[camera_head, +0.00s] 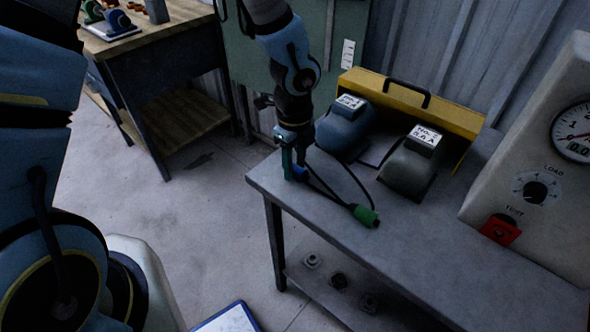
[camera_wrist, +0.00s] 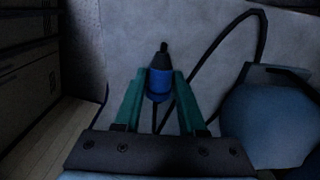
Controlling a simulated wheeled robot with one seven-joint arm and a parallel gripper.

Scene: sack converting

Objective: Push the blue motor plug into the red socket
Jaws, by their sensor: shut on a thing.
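My gripper (camera_head: 292,172) is over the left end of the grey bench in the head view. It is shut on the blue motor plug (camera_head: 301,174). In the wrist view the blue plug (camera_wrist: 160,86) sits between the two green fingers (camera_wrist: 160,92), its dark tip pointing away from the gripper. A black cable runs from it toward the blue motor (camera_head: 345,131). The red socket (camera_head: 501,230) is low on the front of the light test panel (camera_head: 549,178) at the right, under the word TEST. The plug is well apart from it.
A green plug (camera_head: 366,215) on a black cable lies on the bench (camera_head: 400,255) between gripper and socket. The bench front is largely clear. A wooden-topped table (camera_head: 150,38) stands at the left.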

